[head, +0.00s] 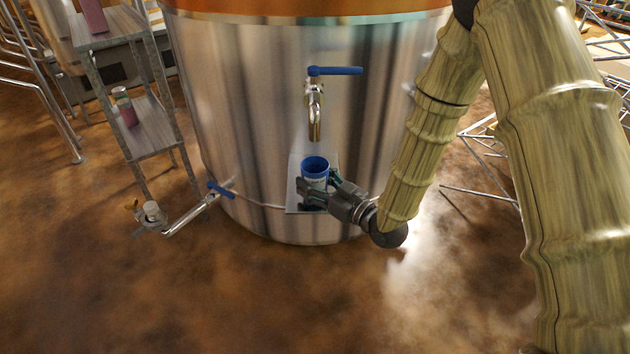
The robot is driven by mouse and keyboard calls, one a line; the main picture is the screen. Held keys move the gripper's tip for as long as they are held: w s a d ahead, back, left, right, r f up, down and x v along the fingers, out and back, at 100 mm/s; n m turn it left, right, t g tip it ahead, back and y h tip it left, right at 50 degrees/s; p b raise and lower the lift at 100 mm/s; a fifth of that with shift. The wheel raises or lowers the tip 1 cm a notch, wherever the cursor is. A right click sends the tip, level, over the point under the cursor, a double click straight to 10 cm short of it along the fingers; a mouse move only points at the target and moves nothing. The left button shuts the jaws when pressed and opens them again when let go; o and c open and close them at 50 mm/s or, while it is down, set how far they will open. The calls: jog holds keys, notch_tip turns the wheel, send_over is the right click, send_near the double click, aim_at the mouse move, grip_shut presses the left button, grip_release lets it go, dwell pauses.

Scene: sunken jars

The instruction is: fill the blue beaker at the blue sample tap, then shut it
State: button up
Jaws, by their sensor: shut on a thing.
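The blue-rimmed beaker (315,168) stands upright in front of the steel tank, below the spout of the blue sample tap (314,100). The tap's blue lever (336,71) points sideways to the right. My gripper (312,193) reaches in from the right and is shut on the beaker, with its fingers around the beaker's lower part. A small metal plate (293,200) shows behind and beneath the beaker. I cannot tell whether the beaker rests on it. No stream shows between spout and beaker, and the beaker's contents cannot be made out.
The big steel tank (235,110) fills the middle. A lower pipe with a blue-handled valve (221,190) sticks out at its left, ending in a fitting (151,212). A shelf stand (156,128) holds a jar (124,106). The floor in front is clear.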

jog(key=o, duration=1.2)
jog(key=shift+o, duration=0.2)
jog(key=shift+d, duration=0.1)
jog(key=v, duration=1.2)
